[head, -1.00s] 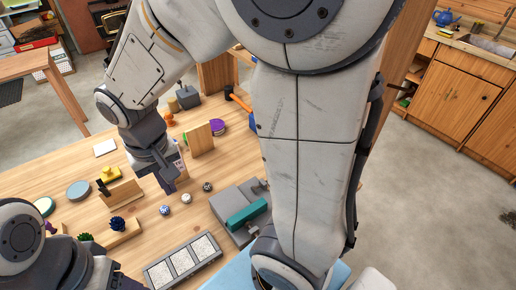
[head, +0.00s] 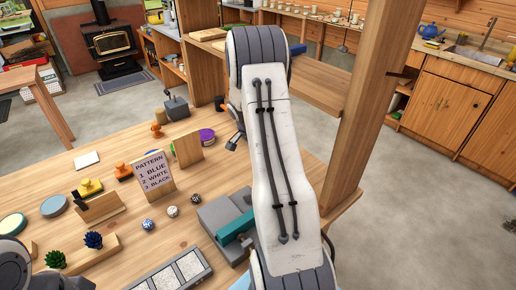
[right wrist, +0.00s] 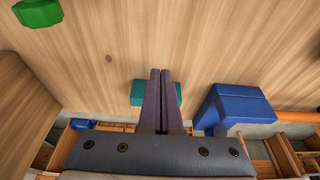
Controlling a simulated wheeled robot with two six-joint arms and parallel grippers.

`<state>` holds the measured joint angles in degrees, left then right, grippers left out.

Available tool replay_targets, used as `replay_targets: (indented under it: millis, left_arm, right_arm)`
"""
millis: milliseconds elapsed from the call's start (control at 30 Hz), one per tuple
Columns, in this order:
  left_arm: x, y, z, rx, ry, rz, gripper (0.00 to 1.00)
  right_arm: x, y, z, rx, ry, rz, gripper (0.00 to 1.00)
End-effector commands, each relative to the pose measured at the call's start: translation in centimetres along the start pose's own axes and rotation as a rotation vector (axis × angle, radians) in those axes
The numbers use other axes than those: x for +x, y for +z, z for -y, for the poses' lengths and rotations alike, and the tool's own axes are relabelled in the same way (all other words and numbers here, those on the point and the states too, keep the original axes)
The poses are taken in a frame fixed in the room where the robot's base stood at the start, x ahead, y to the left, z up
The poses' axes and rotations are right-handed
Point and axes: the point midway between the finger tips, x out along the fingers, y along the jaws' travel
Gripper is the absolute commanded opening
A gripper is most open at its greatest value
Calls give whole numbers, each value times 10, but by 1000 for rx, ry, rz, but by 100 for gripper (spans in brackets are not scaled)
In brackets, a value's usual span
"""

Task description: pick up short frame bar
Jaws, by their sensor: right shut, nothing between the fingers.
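I cannot single out a short frame bar for certain in either view. My right gripper (right wrist: 160,75) is shut with its two fingers together and nothing between them. In the right wrist view a teal block (right wrist: 137,93) shows partly behind the fingertips, against a wooden surface. I cannot tell how far it is from them. In the head view my right arm rises through the middle and its fingers cannot be made out. My left gripper is outside the view; only part of that arm shows at the bottom left.
The workbench (head: 120,180) holds a pattern sign (head: 152,175), a grey fixture with a teal part (head: 235,228), a tray with white panels (head: 182,275) and several small pieces. A wooden post (head: 350,110) stands right of my arm. The right wrist view shows a blue block (right wrist: 235,108) and a green piece (right wrist: 38,12).

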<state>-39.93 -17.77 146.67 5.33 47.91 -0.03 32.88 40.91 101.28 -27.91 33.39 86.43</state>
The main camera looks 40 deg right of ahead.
Motion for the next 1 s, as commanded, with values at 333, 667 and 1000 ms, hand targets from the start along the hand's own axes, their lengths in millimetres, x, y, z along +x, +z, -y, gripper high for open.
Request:
replay_targets:
  millis: [333, 667, 1000]
  left_arm:
    - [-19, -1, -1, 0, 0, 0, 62]
    - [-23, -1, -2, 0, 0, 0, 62]
    - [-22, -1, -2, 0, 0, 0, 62]
  right_arm:
    - [44, -24, 0, 3, -1, 0, 0]
    - [52, -38, 0, -2, -1, 0, 0]
    - [55, -46, 2, 9, 3, -1, 0]
